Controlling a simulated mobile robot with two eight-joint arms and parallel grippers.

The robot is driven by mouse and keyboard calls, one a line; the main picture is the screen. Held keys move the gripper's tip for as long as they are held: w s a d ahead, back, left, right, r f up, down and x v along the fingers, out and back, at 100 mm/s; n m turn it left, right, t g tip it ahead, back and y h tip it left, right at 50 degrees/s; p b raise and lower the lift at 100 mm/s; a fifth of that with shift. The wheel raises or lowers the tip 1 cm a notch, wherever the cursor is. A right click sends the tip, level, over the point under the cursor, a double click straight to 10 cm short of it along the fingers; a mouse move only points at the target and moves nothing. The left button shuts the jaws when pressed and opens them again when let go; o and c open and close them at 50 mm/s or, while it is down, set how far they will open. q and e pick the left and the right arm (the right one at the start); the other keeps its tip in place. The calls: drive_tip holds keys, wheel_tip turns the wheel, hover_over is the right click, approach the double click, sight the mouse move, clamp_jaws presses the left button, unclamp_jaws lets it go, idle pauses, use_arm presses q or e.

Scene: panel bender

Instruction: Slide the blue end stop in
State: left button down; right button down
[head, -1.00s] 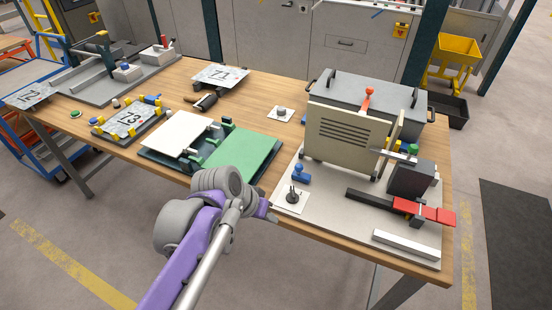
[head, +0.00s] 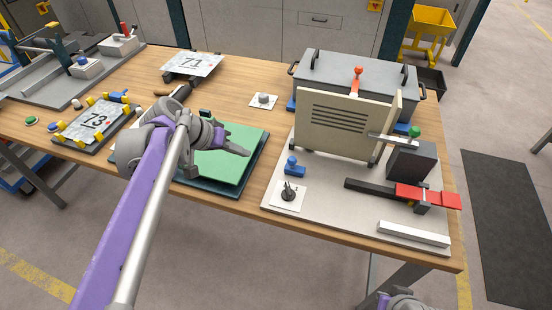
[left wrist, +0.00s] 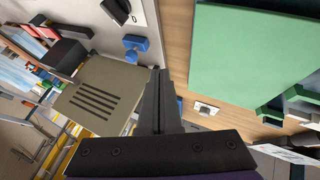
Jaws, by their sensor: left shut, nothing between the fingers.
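The blue end stop (head: 292,166) is a small block with a round knob. It sits on the pale grey base plate (head: 330,205), in front of the beige louvred panel (head: 345,125). It also shows in the left wrist view (left wrist: 135,46), up and left of the fingertips. My left gripper (head: 246,151) is shut and empty, above the green sheet and left of the end stop, apart from it. Its closed fingers (left wrist: 158,85) point into the left wrist view. Part of my right arm shows at the bottom edge of the head view; its fingers are out of sight.
A black fitting on a white pad (head: 288,194) stands just in front of the end stop. A red-handled clamp (head: 420,196), a dark block (head: 410,160) and a white bar (head: 413,234) lie to the right. The green sheet (head: 230,165) is on the left.

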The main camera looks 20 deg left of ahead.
use_arm(q)
drive_tip(key=b, duration=0.1)
approach(287, 165)
drive_tip(key=f, duration=0.1)
drive_tip(key=w+a+f, duration=0.1)
drive_tip(key=f, duration=0.1)
drive_tip(key=w+a+f, duration=0.1)
drive_tip(key=shift+f, duration=0.35)
drive_tip(key=shift+w+d+r, duration=0.1)
drive_tip(key=shift+d+r, duration=0.05)
drive_tip(key=shift+d, duration=0.45)
drive_tip(key=shift+w+d+r, duration=0.1)
drive_tip(key=shift+d+r, duration=0.05)
drive_tip(key=shift+d, duration=0.5)
drive_tip(key=shift+d+r, duration=0.15)
drive_tip(key=shift+d, duration=0.5)
drive_tip(key=shift+d, duration=0.1)
drive_tip(key=d+p, duration=0.1)
drive_tip(key=d, duration=1.1)
drive_tip(key=shift+s+d, duration=0.1)
drive_tip(key=shift+s, duration=0.05)
